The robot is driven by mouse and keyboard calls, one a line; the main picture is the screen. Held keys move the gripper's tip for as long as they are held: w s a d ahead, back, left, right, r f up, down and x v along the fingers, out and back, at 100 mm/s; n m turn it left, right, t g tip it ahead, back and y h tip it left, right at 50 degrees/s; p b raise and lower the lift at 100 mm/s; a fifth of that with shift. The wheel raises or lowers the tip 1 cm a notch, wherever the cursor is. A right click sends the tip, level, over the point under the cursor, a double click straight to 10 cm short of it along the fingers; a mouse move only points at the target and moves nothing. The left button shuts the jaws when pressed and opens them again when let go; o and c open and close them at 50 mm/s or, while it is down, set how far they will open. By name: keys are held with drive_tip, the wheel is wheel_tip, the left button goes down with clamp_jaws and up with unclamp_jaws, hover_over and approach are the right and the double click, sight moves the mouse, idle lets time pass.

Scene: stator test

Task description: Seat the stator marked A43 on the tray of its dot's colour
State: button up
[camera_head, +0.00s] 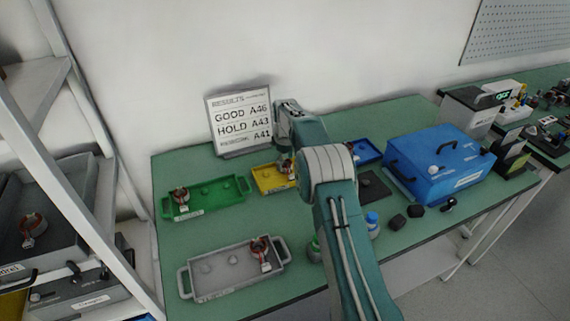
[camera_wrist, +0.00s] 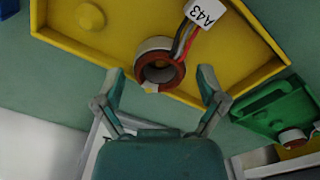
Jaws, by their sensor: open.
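The stator tagged A43 (camera_wrist: 160,66), a ring with reddish-brown copper and dark leads, sits on the yellow tray (camera_wrist: 240,82) in the wrist view. Its white tag (camera_wrist: 204,13) reads A43. A small pale-yellow patch (camera_wrist: 151,88) shows at its near edge. My gripper (camera_wrist: 162,76) is open, its fingers apart on either side of the ring, with gaps showing. In the head view the stator (camera_head: 287,167) is at the right of the yellow tray (camera_head: 262,187), partly behind my arm. I cannot tell whether it is around a peg.
A green tray (camera_head: 222,205) and a grey tray (camera_head: 222,287) each hold one stator. A blue tray (camera_head: 371,152) is partly hidden by my arm. A results card (camera_head: 240,120) reads GOOD A46, HOLD A43, A41. A blue case (camera_head: 440,165) stands at right.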

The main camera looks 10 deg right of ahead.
drive_tip(key=shift+r, duration=1.9)
drive_tip(key=shift+o, duration=0.7)
wheel_tip(320, 180, up, 12)
drive_tip(key=shift+f, duration=0.1)
